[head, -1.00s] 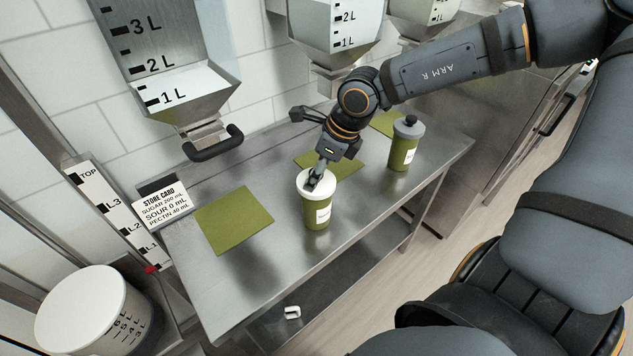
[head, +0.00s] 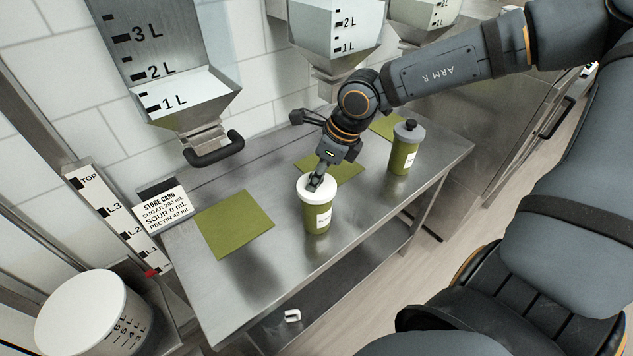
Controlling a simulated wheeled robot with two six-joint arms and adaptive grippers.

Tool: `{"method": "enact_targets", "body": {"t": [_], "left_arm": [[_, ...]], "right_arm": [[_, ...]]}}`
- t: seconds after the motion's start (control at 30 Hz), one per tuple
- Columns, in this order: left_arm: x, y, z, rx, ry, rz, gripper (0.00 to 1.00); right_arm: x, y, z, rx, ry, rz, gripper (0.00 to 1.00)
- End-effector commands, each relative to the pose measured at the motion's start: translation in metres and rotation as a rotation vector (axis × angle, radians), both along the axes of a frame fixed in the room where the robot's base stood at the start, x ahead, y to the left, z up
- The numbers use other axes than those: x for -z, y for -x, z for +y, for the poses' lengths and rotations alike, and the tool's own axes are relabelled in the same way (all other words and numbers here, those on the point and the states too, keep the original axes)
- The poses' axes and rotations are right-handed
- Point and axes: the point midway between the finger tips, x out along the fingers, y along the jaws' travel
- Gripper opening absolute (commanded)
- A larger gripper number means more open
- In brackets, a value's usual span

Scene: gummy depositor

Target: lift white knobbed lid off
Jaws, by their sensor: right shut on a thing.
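The white lid (head: 305,193) sits on top of a green canister (head: 318,219) with a pale label, standing upright on the steel table. My right gripper (head: 315,183) comes down from above and is shut on the lid's knob, which its fingers mostly hide. I see no clear gap between the lid and the canister rim. My left gripper is not in view.
A second green canister (head: 404,150) with a grey knobbed lid stands to the right. Green mats (head: 234,223) lie on the steel table (head: 262,283). Graduated hoppers (head: 165,70) hang above the back. A store card (head: 163,204) and white bucket (head: 82,310) are at the left.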

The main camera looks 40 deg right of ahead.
Motion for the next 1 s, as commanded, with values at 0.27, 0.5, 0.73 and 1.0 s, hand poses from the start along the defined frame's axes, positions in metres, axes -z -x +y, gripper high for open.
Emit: {"method": "enact_targets", "body": {"t": [0.27, 0.5, 0.73, 1.0], "left_arm": [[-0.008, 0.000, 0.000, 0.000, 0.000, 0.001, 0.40], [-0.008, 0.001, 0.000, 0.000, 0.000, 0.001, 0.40], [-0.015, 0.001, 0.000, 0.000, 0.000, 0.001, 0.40], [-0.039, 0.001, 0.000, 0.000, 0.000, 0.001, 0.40]], "right_arm": [[-0.016, -0.002, -0.001, 0.001, 0.001, -0.007, 0.00], [-0.017, -0.002, -0.001, 0.001, 0.002, -0.008, 0.00], [-0.027, -0.003, -0.001, 0.001, 0.002, -0.010, 0.00], [-0.065, -0.003, -0.001, 0.001, 0.001, -0.011, 0.00]]}}
